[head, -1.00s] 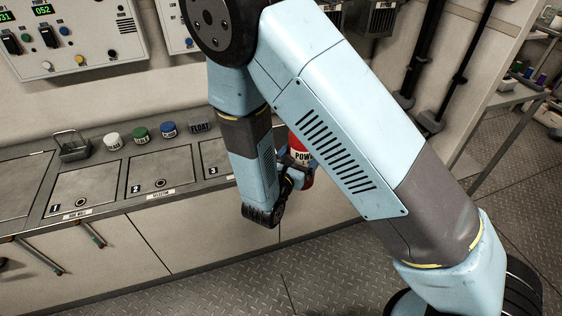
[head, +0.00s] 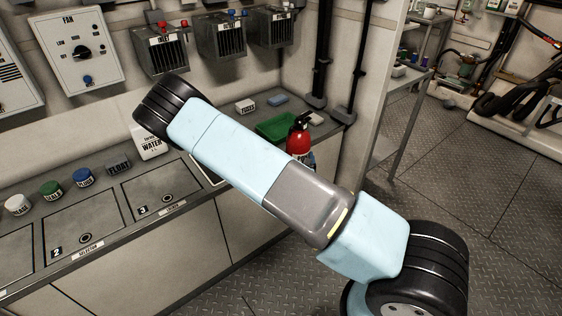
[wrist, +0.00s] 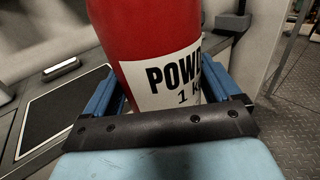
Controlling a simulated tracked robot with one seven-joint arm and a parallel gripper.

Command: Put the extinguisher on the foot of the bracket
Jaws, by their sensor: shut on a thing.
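The red extinguisher (head: 300,138) with a black top stands out behind my arm in the head view, near the right end of the counter. Its lower part is hidden by my arm. In the wrist view the extinguisher (wrist: 150,35) fills the middle, with a white "POWDER 1 kg" style label partly cut off. My gripper (wrist: 165,88) is shut on its body, with a blue finger on each side.

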